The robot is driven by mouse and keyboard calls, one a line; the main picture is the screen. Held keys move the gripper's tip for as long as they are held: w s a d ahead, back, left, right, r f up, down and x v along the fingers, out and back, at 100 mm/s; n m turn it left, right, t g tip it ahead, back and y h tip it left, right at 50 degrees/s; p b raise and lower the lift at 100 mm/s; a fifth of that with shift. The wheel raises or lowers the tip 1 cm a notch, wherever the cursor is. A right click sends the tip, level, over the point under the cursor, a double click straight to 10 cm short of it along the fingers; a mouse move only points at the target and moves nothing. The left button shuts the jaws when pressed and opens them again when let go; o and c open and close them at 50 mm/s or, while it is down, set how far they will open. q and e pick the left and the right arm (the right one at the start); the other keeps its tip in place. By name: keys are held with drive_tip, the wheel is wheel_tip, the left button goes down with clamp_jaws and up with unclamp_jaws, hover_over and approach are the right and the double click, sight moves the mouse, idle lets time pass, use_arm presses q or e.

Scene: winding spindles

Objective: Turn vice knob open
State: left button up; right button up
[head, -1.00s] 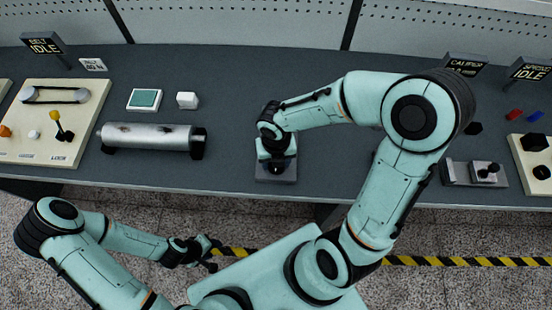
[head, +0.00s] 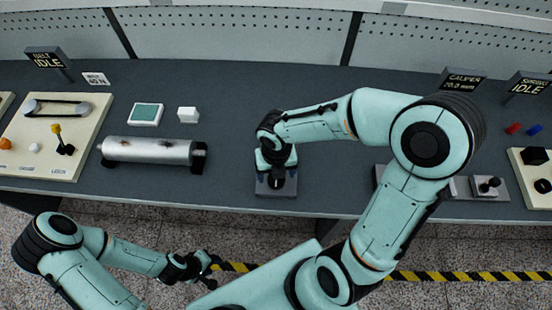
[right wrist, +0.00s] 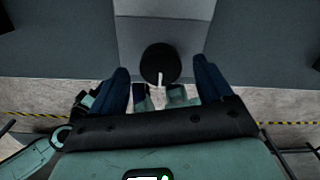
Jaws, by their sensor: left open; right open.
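The vice is a small grey block (head: 276,193) at the table's front edge, with a black knob (head: 277,182) on it, partly under my right gripper. In the right wrist view the round black knob (right wrist: 160,62) has a white mark pointing toward the bottom of the picture. My right gripper (head: 276,176) is over the vice. In the right wrist view its two dark blue fingers (right wrist: 162,76) stand apart, one on each side of the knob, with gaps showing. My left gripper (head: 209,270) is open and empty, in front of the table.
A silver cylinder (head: 147,151), a green-topped box (head: 145,114) and a white cube (head: 188,114) stand left of the vice. A belt panel (head: 70,165) is at far left. A caliper display (head: 461,81) reads 20.0 mm. The table around the vice is clear.

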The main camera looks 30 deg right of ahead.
wheel_tip(320, 180, up, 12)
drive_tip(key=shift+f, duration=0.25)
drive_tip(key=shift+s+f, duration=0.1)
idle(0.5)
